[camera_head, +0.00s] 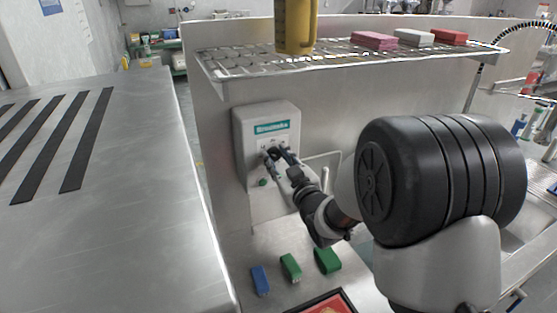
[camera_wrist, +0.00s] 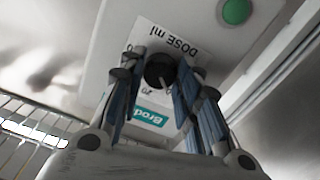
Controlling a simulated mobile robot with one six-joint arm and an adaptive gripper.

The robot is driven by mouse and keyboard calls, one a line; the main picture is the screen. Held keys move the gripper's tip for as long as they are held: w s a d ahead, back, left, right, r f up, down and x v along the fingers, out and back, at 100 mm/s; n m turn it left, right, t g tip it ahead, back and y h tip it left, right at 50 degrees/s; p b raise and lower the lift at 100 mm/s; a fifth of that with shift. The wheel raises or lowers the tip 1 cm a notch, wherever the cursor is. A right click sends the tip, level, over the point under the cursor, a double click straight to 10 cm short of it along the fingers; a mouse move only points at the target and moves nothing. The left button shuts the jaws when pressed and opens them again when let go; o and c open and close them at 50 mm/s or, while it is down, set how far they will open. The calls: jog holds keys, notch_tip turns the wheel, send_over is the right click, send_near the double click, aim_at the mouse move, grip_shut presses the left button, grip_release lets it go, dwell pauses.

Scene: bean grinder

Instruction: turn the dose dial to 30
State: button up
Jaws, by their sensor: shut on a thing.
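The dose dial (camera_wrist: 159,72) is a small dark round knob on a white panel marked "DOSE ml". My gripper (camera_wrist: 160,65) has its blue-grey fingers on either side of the dial and is shut on it. The scale numbers around the dial are partly covered by the fingers, and I cannot read the setting. In the head view the pale wall-mounted box (camera_head: 250,127) carries a teal label, and my gripper (camera_head: 277,154) reaches its front from the lower right. The dial is mostly hidden there.
A green button (camera_wrist: 236,11) sits on the same box, below the dial. A wire shelf (camera_head: 235,63) above holds a yellow container (camera_head: 295,25) and several sponge-like blocks. Blue and green blocks (camera_head: 290,267) lie on the counter below. A steel surface (camera_head: 135,130) stands at left.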

jog(key=shift+c, duration=0.5)
jog(key=shift+m, duration=0.3)
jog(key=m+b, duration=0.2)
jog(key=m, duration=0.1)
jog(key=shift+f+m, duration=0.1)
jog(key=shift+m, duration=0.2)
jog(key=m+b, duration=0.1)
jog(key=m, duration=0.4)
jog(key=shift+m+b, duration=0.3)
jog(key=shift+b, duration=0.1)
jog(key=m, duration=0.5)
jog(key=shift+m, duration=2.5)
